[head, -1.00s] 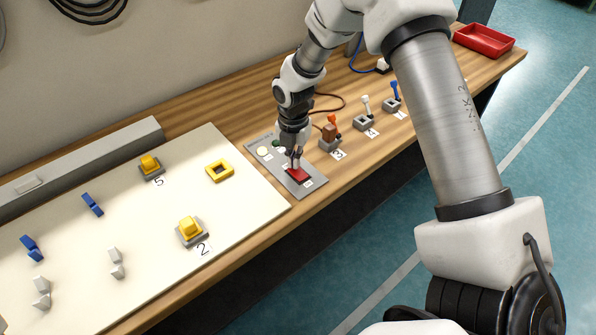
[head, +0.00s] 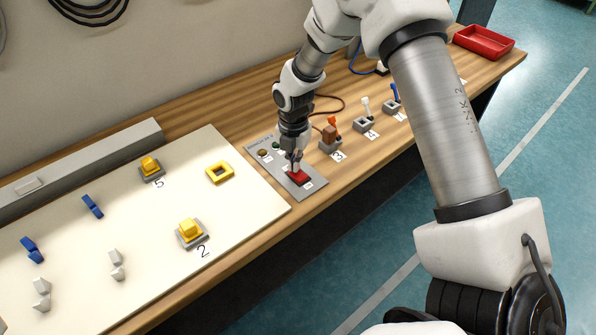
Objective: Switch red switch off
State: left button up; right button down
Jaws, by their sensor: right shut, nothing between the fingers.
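The red switch (head: 298,176) sits on a grey panel (head: 312,191) on the wooden bench. My right gripper (head: 295,168) comes down from above, shut and empty. Its fingertips are at the red switch and appear to touch its upper left part. The fingers hide part of the switch. A small indicator (head: 262,153) on the panel's far left looks dark brown. A green indicator (head: 276,146) beside it is partly hidden by my gripper. My left gripper is not in view.
A white board (head: 130,215) with yellow, blue and white pieces lies to the left. Several lever switches, including an orange-brown one (head: 330,138) and a white one (head: 365,118), stand to the right. A red tray (head: 484,41) is at the far right.

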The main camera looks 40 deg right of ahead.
notch_tip(320, 180, up, 7)
jog(key=p, duration=0.5)
jog(key=shift+f, duration=0.2)
jog(key=shift+s+f, duration=0.1)
